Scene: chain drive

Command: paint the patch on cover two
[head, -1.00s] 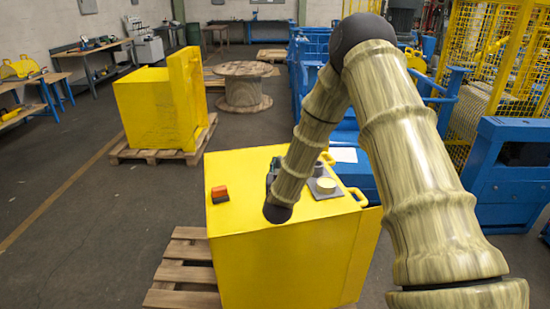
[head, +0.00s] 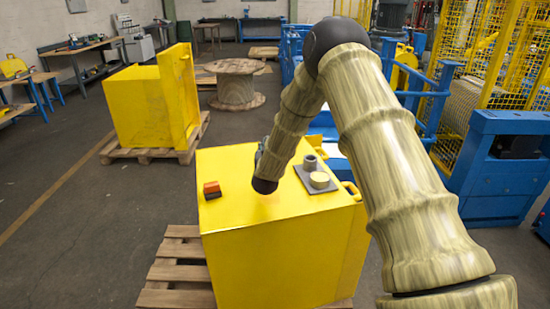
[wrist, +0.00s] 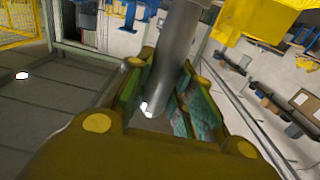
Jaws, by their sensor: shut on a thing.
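My gripper (wrist: 170,78) is shut on a grey cylinder (wrist: 177,45) in the wrist view; the cylinder's ends are not clear there. In the head view my wrist hides most of the gripper, above the top of the near yellow cover (head: 232,160). The far yellow cover (head: 135,105) stands behind to the left. I cannot tell which cover is cover two, and I make out no clear patch on either. A grey plate (head: 327,188) on the near cover's top carries a grey ring-shaped cup (head: 310,162) and a pale yellow disc (head: 319,180), right of my wrist.
An orange-and-dark block (head: 212,190) sits on the near cover's top left. Wooden pallets (head: 172,272) lie under both covers. Blue machinery (head: 500,165) and yellow fencing (head: 470,75) stand to the right. A wooden reel (head: 236,85) stands behind.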

